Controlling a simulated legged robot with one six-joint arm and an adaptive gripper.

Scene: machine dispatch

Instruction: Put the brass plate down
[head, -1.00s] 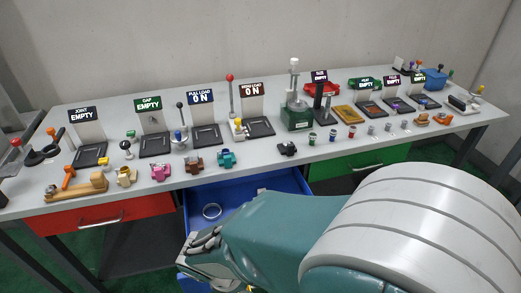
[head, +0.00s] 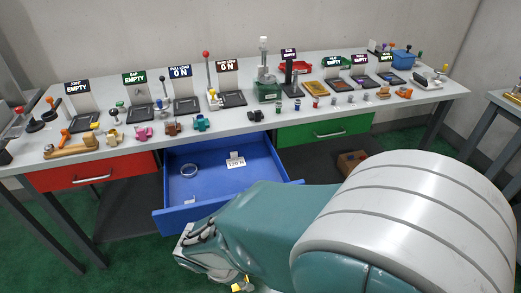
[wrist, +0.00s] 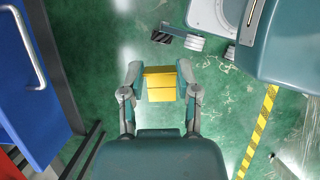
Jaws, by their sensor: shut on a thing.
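The brass plate (wrist: 160,92) shows in the wrist view as a yellow-gold block with a line across it. My gripper (wrist: 161,78) is shut on it, with one finger at each side. The plate is held above the green floor, to the right of the open blue drawer. In the head view my arm hides most of the gripper; only a small yellow bit shows at the bottom edge.
The blue drawer (head: 205,208) stands open below the long grey workbench (head: 228,130) and holds a metal ring (head: 189,170) and a white tag (head: 235,160). The bench is crowded with stands, trays and small parts. Another table (head: 508,106) stands at the right. Green floor is open below.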

